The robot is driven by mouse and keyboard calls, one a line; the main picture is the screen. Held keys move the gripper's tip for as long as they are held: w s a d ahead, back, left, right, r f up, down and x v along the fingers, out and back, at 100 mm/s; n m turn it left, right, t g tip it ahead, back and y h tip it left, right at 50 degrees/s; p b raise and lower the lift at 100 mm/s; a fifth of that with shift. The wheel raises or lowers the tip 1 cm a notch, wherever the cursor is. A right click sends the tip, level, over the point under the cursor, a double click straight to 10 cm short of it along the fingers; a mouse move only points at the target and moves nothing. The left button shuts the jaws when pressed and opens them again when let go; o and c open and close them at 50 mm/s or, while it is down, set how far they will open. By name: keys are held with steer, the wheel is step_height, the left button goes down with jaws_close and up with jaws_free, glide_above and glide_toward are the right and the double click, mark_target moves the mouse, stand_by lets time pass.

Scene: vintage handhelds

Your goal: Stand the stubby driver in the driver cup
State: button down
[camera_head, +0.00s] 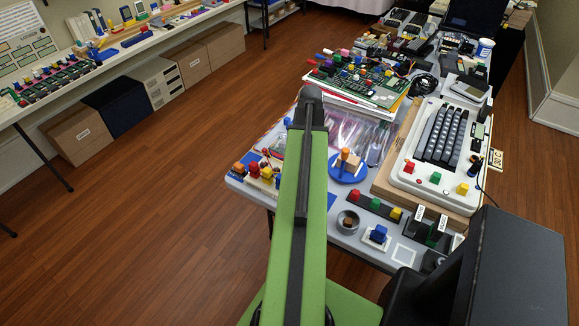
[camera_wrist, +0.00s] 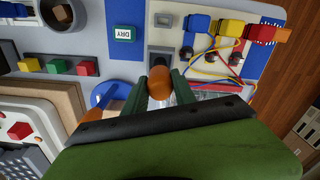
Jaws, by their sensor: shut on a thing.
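The stubby driver (camera_wrist: 160,84), with a rounded orange handle, is between the green fingers of my gripper (camera_wrist: 158,90) in the wrist view. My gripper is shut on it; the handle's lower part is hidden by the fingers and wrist. The driver cup (camera_head: 347,222) is a round grey cup on the table, right of my arm in the head view, with something brown inside. The cup also shows at the top left of the wrist view (camera_wrist: 41,14), apart from the driver. In the head view my arm hides the gripper and the driver.
A row of red, green and yellow blocks (camera_head: 375,206) lies beside the cup. A blue disc (camera_head: 343,174) bears a wooden block and orange peg. A white keyboard unit (camera_head: 410,177) stands to the right.

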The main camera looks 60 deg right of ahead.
steer(key=shift+f+b, duration=0.95)
steer(key=shift+f, duration=0.05)
steer(key=c, duration=0.9)
jaws_free()
steer(key=shift+c, duration=0.2)
steer(key=shift+r, duration=0.15)
step_height(320, 180, up, 17)
steer(key=p, duration=1.7)
steer(key=shift+r, duration=0.1)
